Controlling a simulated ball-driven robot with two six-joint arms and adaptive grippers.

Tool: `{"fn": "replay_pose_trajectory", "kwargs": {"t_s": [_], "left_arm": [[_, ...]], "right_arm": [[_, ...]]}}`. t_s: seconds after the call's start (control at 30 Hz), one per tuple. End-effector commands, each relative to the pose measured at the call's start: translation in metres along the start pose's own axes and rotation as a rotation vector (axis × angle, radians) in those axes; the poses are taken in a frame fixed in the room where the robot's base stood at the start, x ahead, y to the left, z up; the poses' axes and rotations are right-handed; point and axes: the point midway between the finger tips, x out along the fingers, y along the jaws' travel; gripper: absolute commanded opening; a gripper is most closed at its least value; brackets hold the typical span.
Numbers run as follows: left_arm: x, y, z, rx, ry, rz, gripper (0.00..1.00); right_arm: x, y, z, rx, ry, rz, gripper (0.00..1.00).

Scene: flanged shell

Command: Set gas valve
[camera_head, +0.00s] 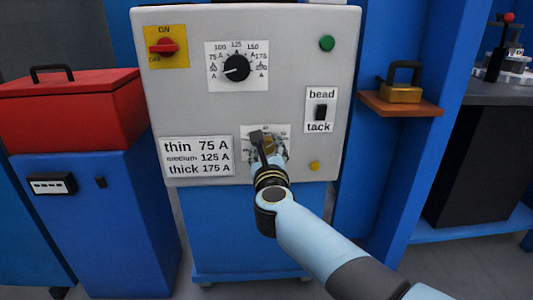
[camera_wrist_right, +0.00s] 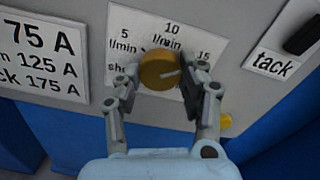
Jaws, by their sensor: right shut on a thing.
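The gas valve is a round brass-coloured knob (camera_wrist_right: 158,66) on a white scale plate (camera_wrist_right: 133,24) marked 5, 10 and 15 l/min. A short white mark on the knob's face points to the right, roughly toward the 15 side. My right gripper (camera_wrist_right: 161,73) is shut on the knob, one finger on each side. In the head view my right gripper (camera_head: 263,148) covers much of the knob and the plate (camera_head: 281,133), at the lower middle of the grey panel (camera_head: 190,105). My left gripper is not in view.
The panel also bears a red ON/OFF switch (camera_head: 163,47), a black ampere dial (camera_head: 236,68), a bead/tack switch (camera_head: 321,111), a green button (camera_head: 327,43) and a yellow button (camera_head: 314,166). A wooden shelf (camera_head: 403,105) juts out at right. A red box (camera_head: 70,110) stands at left.

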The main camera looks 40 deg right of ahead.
Motion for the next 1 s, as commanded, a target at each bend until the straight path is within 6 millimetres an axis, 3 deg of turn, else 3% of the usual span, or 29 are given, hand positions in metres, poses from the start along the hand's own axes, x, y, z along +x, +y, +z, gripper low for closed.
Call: {"fn": "replay_pose_trajectory", "kwargs": {"t_s": [0.67,0.7,0.87,1.0], "left_arm": [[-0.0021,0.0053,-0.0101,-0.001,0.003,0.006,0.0],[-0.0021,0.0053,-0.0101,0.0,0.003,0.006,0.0],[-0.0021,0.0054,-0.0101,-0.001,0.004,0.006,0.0],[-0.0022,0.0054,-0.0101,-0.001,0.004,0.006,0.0]], "right_arm": [[-0.0015,0.0012,-0.0036,0.061,0.007,0.003,0.08],[-0.0015,0.0012,-0.0036,0.061,0.007,0.003,0.44],[-0.001,0.0008,-0.0023,0.061,0.004,0.002,0.64],[-0.0006,0.0005,-0.0014,0.061,0.003,0.001,0.64]]}}
